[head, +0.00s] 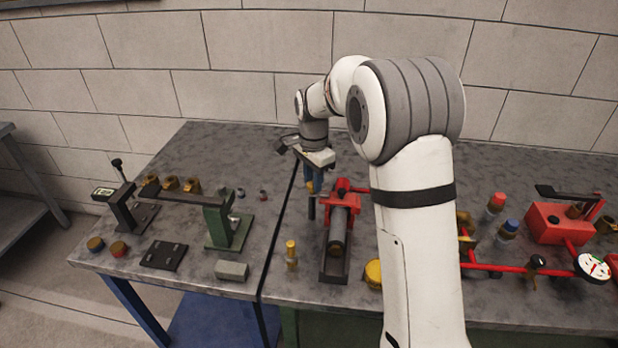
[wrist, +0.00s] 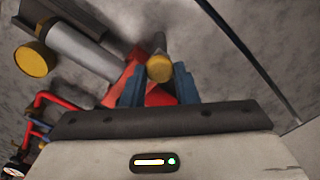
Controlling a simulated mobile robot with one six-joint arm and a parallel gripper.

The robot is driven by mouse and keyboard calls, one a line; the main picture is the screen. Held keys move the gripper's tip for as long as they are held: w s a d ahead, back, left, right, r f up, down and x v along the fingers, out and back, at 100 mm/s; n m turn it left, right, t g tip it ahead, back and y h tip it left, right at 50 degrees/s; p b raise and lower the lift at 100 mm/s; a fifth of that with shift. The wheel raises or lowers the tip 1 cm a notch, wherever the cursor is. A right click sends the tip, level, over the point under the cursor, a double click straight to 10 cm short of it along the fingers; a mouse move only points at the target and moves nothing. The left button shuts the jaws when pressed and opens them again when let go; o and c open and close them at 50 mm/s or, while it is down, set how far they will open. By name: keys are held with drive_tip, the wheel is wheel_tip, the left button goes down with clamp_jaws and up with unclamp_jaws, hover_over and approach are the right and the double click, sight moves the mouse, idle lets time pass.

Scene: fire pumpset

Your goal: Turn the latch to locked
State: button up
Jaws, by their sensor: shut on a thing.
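My gripper (head: 311,184) hangs over the back middle of the bench, with blue fingers pointing down, just left of a red clamp-like fitting (head: 343,188). The fingers are shut on a dark rod (head: 311,208) with a yellow round end. In the wrist view the yellow end (wrist: 160,68) sits between the blue fingertips (wrist: 158,84), and red parts (wrist: 128,78) lie right behind it. I cannot tell for sure whether this rod is the latch's handle, or whether it is joined to the red fitting. No locked or unlocked marking is readable.
Red pipework with a gauge (head: 592,267) is at right; a green stand (head: 229,225) is at left. My arm hides part of the bench.

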sight(312, 183)
drive_tip(key=shift+a, duration=0.2)
drive_tip(key=o, duration=0.9)
drive_tip(key=shift+a, duration=0.15)
drive_tip(key=shift+c, duration=0.2)
drive_tip(key=shift+o, duration=0.6)
drive_tip(key=shift+r, duration=0.1)
wheel_tip(312, 183, up, 8)
drive_tip(key=shift+f, duration=0.2)
